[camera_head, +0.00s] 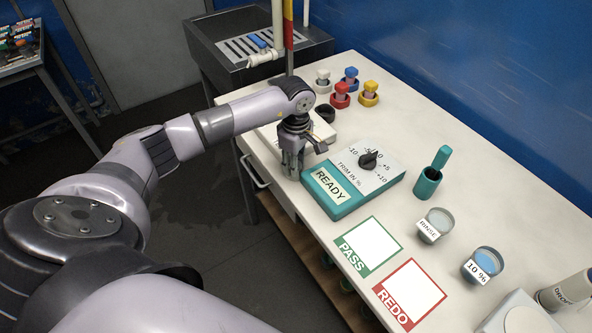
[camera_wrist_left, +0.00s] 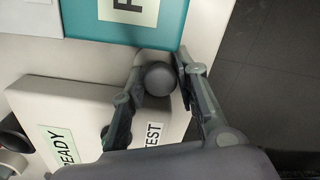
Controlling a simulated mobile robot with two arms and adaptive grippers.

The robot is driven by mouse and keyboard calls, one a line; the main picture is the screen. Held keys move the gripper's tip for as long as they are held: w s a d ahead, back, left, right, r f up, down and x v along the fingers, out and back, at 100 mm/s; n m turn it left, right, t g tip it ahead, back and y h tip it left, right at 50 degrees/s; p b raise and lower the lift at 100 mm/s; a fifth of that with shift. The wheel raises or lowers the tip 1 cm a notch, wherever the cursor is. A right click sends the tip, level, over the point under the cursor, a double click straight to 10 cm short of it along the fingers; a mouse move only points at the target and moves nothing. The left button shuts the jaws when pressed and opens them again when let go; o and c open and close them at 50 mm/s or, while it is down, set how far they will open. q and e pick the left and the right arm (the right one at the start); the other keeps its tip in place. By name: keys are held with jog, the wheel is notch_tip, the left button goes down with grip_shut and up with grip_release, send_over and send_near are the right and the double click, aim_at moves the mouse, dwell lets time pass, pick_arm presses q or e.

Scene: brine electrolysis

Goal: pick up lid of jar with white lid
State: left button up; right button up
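The jar with the white lid (camera_head: 322,80) stands upright at the back of the white bench, beside jars with blue (camera_head: 349,78), red (camera_head: 340,96) and yellow (camera_head: 368,94) lids. My left gripper (camera_head: 293,168) points down at the bench's near left edge, left of the teal trim box and well short of the white-lidded jar. In the left wrist view, its parted fingers (camera_wrist_left: 160,70) straddle a dark grey ball knob (camera_wrist_left: 160,78). Whether they grip the knob is unclear. The right gripper is out of view.
A white box marked READY and TEST (camera_wrist_left: 85,115) lies beside the left gripper. The teal trim box (camera_head: 340,200) is close on its right.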

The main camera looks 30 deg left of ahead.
pick_arm(q)
jog(key=c, duration=0.5)
jog(key=shift+r, duration=0.1)
